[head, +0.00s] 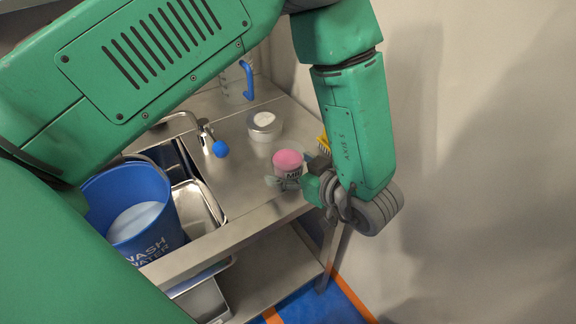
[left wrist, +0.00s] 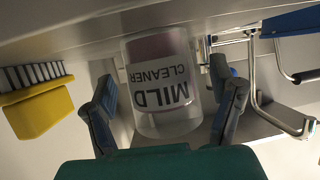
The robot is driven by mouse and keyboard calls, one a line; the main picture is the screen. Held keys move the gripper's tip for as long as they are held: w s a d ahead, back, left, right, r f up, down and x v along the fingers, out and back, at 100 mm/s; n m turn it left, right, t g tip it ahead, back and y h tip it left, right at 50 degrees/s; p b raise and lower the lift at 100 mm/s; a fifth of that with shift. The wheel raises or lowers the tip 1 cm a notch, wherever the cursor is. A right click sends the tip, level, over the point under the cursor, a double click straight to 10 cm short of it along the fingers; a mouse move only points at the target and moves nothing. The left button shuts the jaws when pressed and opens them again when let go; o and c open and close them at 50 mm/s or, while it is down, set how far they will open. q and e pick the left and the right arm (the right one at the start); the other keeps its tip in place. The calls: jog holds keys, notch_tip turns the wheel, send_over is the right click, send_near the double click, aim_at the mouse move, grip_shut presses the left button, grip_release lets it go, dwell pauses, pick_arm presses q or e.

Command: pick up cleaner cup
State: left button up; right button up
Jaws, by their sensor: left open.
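The cleaner cup (head: 288,161) stands on the steel counter near its front right corner. It has a pink top and a pale body with dark lettering, partly hidden by my gripper in the head view. In the left wrist view the cup (left wrist: 160,88) appears upside down, its label reading "MILD CLEANER". My left gripper (head: 293,174) is open at the cup. In the left wrist view the fingers of my gripper (left wrist: 165,90) stand on either side of the cup, with visible gaps. My right gripper is not in view.
A yellow brush (left wrist: 38,105) is close beside the cup; it also shows in the head view (head: 323,142). A white-lidded round container (head: 264,124), a blue-handled jug (head: 236,84) and a blue-tipped faucet (head: 219,148) stand farther back. A blue wash-water bucket (head: 125,205) sits left. A wall rises right.

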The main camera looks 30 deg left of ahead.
pick_arm(q)
jog(key=shift+x, duration=0.85)
jog(key=shift+d, duration=0.1)
jog(key=shift+d, duration=0.15)
jog(key=c, duration=1.4)
